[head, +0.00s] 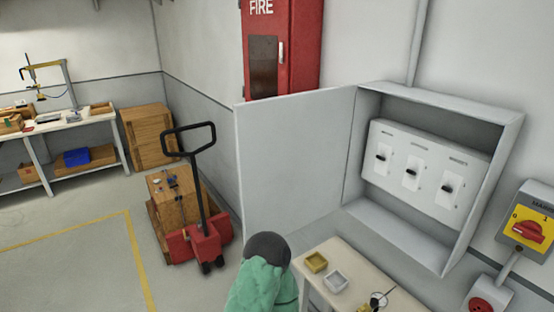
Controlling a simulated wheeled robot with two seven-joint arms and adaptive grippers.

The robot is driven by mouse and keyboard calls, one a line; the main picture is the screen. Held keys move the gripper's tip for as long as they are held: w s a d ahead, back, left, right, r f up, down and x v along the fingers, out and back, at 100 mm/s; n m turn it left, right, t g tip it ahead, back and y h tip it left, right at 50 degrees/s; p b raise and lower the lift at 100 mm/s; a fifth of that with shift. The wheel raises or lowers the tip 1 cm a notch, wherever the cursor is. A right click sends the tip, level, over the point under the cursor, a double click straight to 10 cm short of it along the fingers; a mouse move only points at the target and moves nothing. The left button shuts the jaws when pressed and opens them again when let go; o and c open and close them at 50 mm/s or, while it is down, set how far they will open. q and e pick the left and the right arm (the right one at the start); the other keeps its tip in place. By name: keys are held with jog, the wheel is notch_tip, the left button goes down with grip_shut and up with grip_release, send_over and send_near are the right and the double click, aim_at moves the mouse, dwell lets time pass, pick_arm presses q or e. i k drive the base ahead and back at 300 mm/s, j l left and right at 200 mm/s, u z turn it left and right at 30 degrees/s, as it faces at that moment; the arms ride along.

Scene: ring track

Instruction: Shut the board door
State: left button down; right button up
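The board (490,110) is a pale grey wall box at the right, with its front open. Inside it a light panel (425,172) carries three black switches. The board door (290,165) is a flat grey panel joined at the box's left edge. It stands open, swung well out to the left. Neither of my grippers shows in the head view, and nothing I can see touches the door.
A small table (345,250) with little trays stands below the board. A green, dark-topped shape (262,285) is at the bottom middle. A red pallet truck (207,240) stands left of the door. A red fire cabinet (305,45) is behind it. A yellow-red switch (528,230) is at right.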

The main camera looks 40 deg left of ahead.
aim_at(292, 150)
jog(key=j+z, duration=0.3)
jog(key=j, duration=1.45)
